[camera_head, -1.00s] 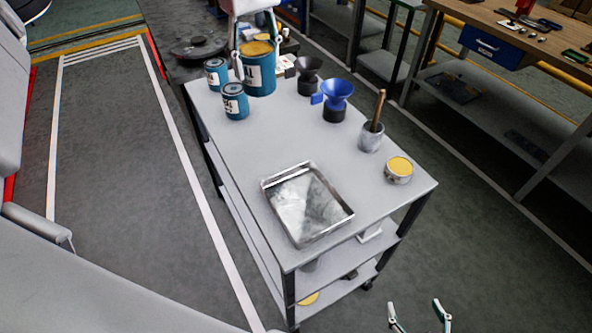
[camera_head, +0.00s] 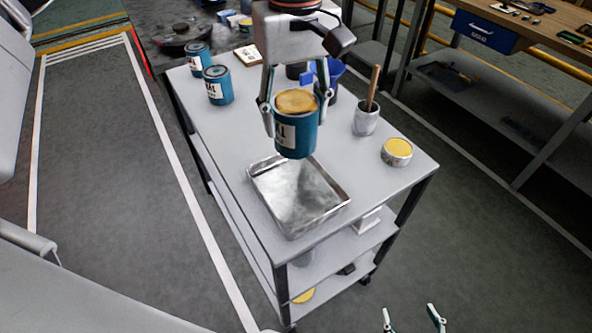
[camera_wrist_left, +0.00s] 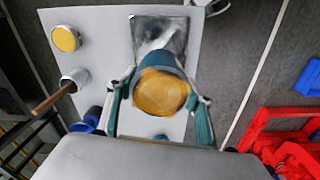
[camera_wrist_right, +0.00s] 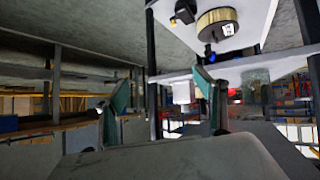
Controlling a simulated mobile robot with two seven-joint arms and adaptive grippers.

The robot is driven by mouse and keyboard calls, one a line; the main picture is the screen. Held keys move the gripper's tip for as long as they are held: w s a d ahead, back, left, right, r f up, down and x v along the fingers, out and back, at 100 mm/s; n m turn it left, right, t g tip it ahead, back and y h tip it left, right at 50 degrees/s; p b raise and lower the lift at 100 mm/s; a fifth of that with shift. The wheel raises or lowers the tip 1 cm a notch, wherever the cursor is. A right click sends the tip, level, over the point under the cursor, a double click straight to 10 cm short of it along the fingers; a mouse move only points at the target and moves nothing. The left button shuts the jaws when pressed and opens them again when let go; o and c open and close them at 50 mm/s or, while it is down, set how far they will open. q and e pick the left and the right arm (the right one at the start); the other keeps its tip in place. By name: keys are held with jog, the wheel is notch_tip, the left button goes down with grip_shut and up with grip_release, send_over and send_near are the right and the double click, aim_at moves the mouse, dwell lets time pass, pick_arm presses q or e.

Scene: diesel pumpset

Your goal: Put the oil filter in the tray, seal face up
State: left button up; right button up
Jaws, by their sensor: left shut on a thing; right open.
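The oil filter (camera_head: 296,138), a blue can with a white label and a tan upper face, is held upright by my left gripper (camera_head: 296,104), tan face up. The gripper's fingers are shut on its sides. In the head view it overlaps the back part of the metal tray (camera_head: 318,206), seemingly above it. The tray is empty and lies on the cart top. The left wrist view shows the filter's tan face (camera_wrist_left: 160,93) between the fingers and the tray (camera_wrist_left: 150,28) beyond it. My right gripper (camera_head: 412,318) is open and empty, low beside the cart.
Two similar blue cans (camera_head: 219,86) (camera_head: 198,60) stand at the cart's back left. A blue funnel (camera_head: 335,70), a grey pot (camera_head: 365,120) with a wooden handle and a yellow-topped tin (camera_head: 397,152) line the right side. The cart top (camera_head: 235,140) left of the tray is clear.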

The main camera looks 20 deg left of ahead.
pick_arm(q)
jog(key=shift+f+b, duration=0.45)
jog(key=shift+f, duration=6.15)
jog(key=shift+f, duration=0.1)
jog(key=o, duration=1.5)
jog(key=shift+f, duration=0.1)
notch_tip(320, 180, up, 12)
jog(key=shift+r+p, duration=0.2)
jog(key=shift+p, duration=0.2)
